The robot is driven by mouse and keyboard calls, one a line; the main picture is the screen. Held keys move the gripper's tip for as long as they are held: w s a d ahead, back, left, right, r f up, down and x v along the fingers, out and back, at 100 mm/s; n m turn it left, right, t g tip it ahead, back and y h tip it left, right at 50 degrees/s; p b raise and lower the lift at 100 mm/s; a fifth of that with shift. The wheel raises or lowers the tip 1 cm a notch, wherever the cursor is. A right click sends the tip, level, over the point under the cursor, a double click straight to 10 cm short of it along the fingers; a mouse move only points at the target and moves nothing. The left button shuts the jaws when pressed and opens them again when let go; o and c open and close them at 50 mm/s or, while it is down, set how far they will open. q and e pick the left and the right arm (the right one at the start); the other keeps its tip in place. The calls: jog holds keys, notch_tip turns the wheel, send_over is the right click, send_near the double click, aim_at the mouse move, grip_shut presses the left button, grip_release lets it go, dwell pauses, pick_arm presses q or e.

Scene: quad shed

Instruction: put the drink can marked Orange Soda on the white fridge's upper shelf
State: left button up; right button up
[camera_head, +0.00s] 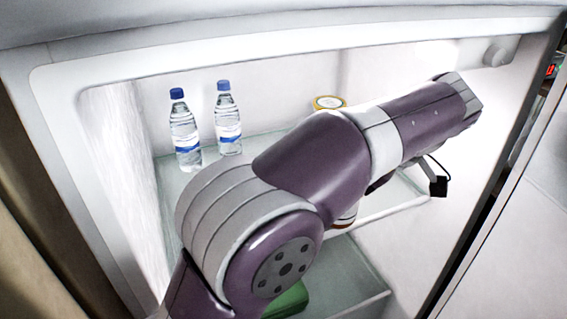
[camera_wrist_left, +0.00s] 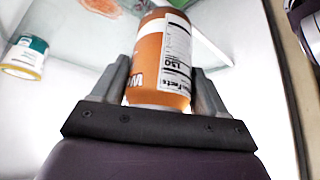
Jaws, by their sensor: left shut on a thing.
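My left gripper (camera_wrist_left: 161,88) is shut on an orange can (camera_wrist_left: 149,50), with one finger on each side, in the left wrist view. The can's white nutrition panel faces the camera; its name cannot be read. In the head view my left arm crosses the open white fridge (camera_head: 60,78) and hides the gripper and most or all of the can. The fridge's upper shelf (camera_head: 395,207) is pale glass with a light front edge, partly behind my arm. In the wrist view the can is near a glass shelf; I cannot tell whether it touches it. My right gripper is not in view.
Two water bottles (camera_head: 185,135) (camera_head: 228,122) stand at the shelf's back left. A yellow-lidded tin (camera_head: 329,102) stands further right; a teal and yellow tin shows in the wrist view (camera_wrist_left: 24,57). A green thing (camera_head: 290,300) lies lower down. The fridge walls bound both sides.

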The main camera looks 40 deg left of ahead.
pick_arm(q)
jog(key=w+a+m+t+h+b, duration=0.1)
jog(key=w+a+m+t+b, duration=0.1)
jog(key=w+a+m, duration=0.35)
jog(key=w+a+m+t+h+b, duration=0.1)
jog(key=w+a+m+t+b, duration=0.15)
jog(key=a, duration=0.65)
jog(key=shift+m, duration=0.4)
jog(key=f+b, duration=0.4)
jog(key=f, duration=0.1)
jog(key=s+f+b, duration=0.1)
jog(key=f+b, duration=0.1)
jog(key=f, duration=0.1)
jog(key=shift+f, duration=0.1)
jog(key=shift+w+a+b, duration=0.15)
jog(key=shift+a+b, duration=0.05)
jog(key=shift+b, duration=0.25)
jog(key=shift+r+p, duration=0.3)
jog(key=o, duration=1.3)
jog(key=shift+f, duration=0.2)
